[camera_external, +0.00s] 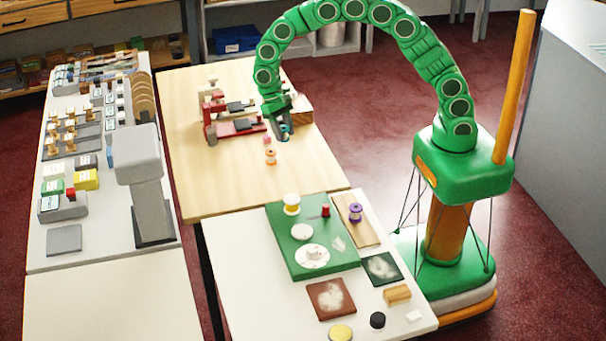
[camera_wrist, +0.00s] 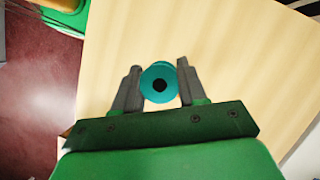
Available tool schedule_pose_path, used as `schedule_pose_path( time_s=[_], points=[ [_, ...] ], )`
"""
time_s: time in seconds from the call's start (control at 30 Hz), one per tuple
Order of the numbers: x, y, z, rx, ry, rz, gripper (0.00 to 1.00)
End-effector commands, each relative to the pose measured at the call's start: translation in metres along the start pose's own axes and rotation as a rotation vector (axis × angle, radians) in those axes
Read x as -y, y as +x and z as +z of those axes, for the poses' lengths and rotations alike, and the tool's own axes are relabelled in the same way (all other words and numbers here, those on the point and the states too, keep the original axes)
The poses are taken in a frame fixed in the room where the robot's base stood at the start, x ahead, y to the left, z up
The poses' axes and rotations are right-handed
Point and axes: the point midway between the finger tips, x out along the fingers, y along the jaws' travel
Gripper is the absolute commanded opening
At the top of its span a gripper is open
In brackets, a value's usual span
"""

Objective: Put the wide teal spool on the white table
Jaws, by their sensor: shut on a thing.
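My gripper (camera_external: 284,130) hangs over the wooden table near its right edge. It is shut on the teal spool (camera_wrist: 159,82), which sits between the two fingers in the wrist view with its round end and dark centre hole facing the camera. In the external view only a small bit of the spool (camera_external: 286,130) shows between the fingers. The gap below it is hard to judge. A white table (camera_external: 235,265) stands at the front, with a green board (camera_external: 325,265) and other things on it.
An orange spool (camera_external: 271,157) stands on the wooden table (camera_external: 215,180), near my gripper. A red clamp-like device (camera_external: 235,127) is behind. Yellow (camera_external: 291,204) and purple (camera_external: 355,212) spools stand on boards. The white table's left strip is bare. Another pale counter (camera_external: 100,255) is at left.

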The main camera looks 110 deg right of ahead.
Motion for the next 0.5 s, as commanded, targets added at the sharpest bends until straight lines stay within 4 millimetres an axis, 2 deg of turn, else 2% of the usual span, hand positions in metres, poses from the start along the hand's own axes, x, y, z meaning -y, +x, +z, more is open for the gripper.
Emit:
schedule_pose_path(
  time_s=[0.3,0.5],
  points=[
    [0.051,0.033,0.042,-0.002,-0.559,0.235,0.08],
    [0.075,0.051,0.069,0.001,-0.843,0.352,0.08]
  ],
)
